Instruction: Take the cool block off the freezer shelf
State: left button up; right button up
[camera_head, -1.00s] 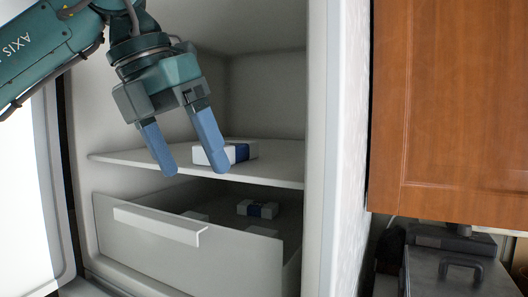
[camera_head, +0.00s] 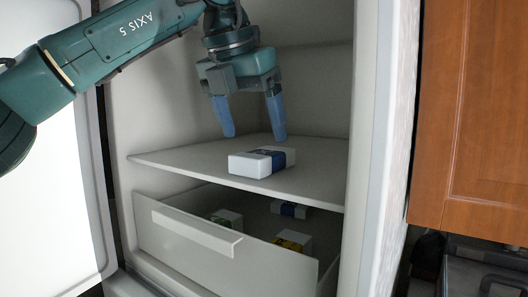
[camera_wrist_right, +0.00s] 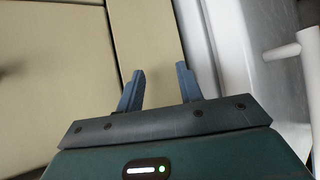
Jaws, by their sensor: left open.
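The cool block (camera_head: 245,164), white with a dark blue band, lies flat on the freezer shelf (camera_head: 190,160) near its front edge. My left gripper (camera_head: 254,135) is open and empty, pointing down. Its blue fingertips show just above the block in the head view, apart from it as far as I can tell; their depth over the shelf is hard to judge. My right gripper (camera_wrist_right: 160,82) is open with nothing between its fingers in the right wrist view.
The open freezer door (camera_head: 45,220) stands at left. A wooden cabinet (camera_head: 470,110) is at right. The rest of the shelf is bare.

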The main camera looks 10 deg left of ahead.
aim_at(263, 152)
pick_arm(q)
jog(key=shift+w+d, duration=0.15)
jog(key=shift+w, duration=0.25)
jog(key=x, duration=0.5)
jog(key=shift+w+p, duration=0.15)
jog(key=shift+p, duration=0.2)
jog(key=shift+c, duration=0.3)
jog(key=c, duration=1.1)
jog(key=shift+r, duration=0.1)
